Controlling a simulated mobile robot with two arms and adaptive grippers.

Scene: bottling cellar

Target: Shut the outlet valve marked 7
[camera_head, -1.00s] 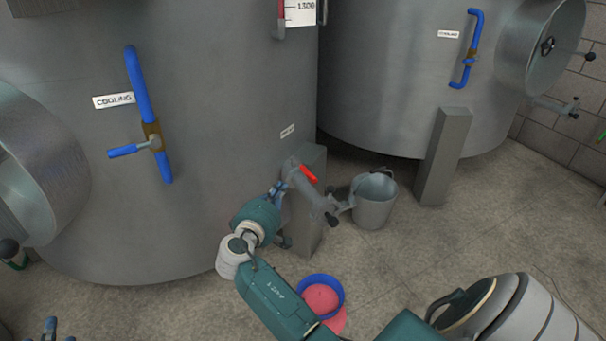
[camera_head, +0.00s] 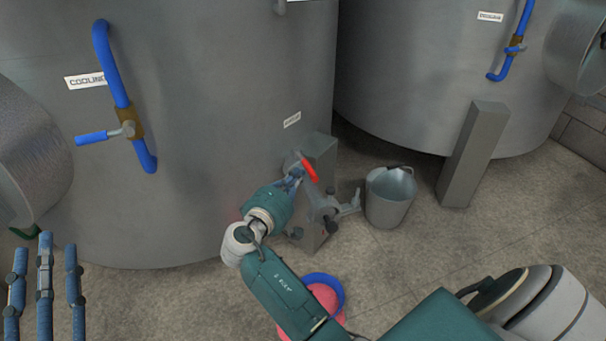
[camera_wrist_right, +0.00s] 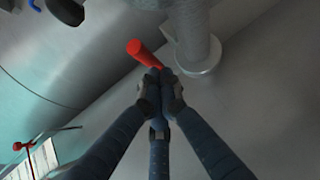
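The outlet valve with a red lever handle (camera_head: 310,171) sits low on the near steel tank (camera_head: 230,100). A small label (camera_head: 291,120) is on the tank above it; I cannot read a 7 there. My right gripper (camera_head: 294,178) is just left of the red handle. In the right wrist view the fingers (camera_wrist_right: 160,80) are drawn together, their tips at the end of the red handle (camera_wrist_right: 143,52). They seem to touch or nearly touch it; I see no grip around it. My left gripper (camera_head: 45,255) is at the lower left, its blue fingers spread and empty.
A grey post (camera_head: 321,155) stands just behind the valve, and a metal bucket (camera_head: 389,197) right of it. A blue hose ring and pink item (camera_head: 328,292) lie on the floor. A blue cooling pipe (camera_head: 111,60) with a blue-handled valve is on the near tank.

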